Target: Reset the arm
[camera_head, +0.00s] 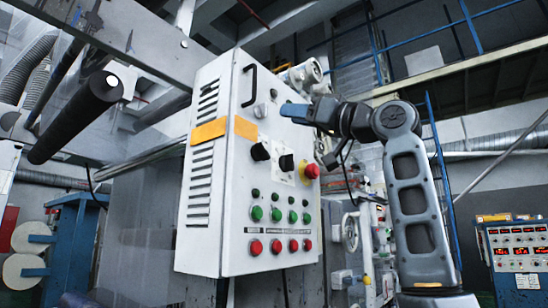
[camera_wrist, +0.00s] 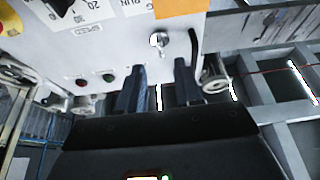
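My arm reaches in from the right in the head view, and my gripper (camera_head: 293,112) is in front of the upper right part of the white control box (camera_head: 215,245). In the wrist view my gripper (camera_wrist: 160,70) has its two dark fingers apart, with nothing seen between them. A silver key switch (camera_wrist: 157,40) and a black handle (camera_wrist: 194,46) on the box show beyond the fingertips. I cannot tell whether the fingers touch the box.
The box carries black knobs (camera_head: 261,152), a red emergency stop (camera_head: 312,171), green buttons (camera_head: 257,213) and red buttons (camera_head: 256,247). A dark roller (camera_head: 75,118) is at left. A blue console (camera_head: 520,260) stands at far right. Pipes and a valve wheel (camera_head: 351,232) are behind my arm.

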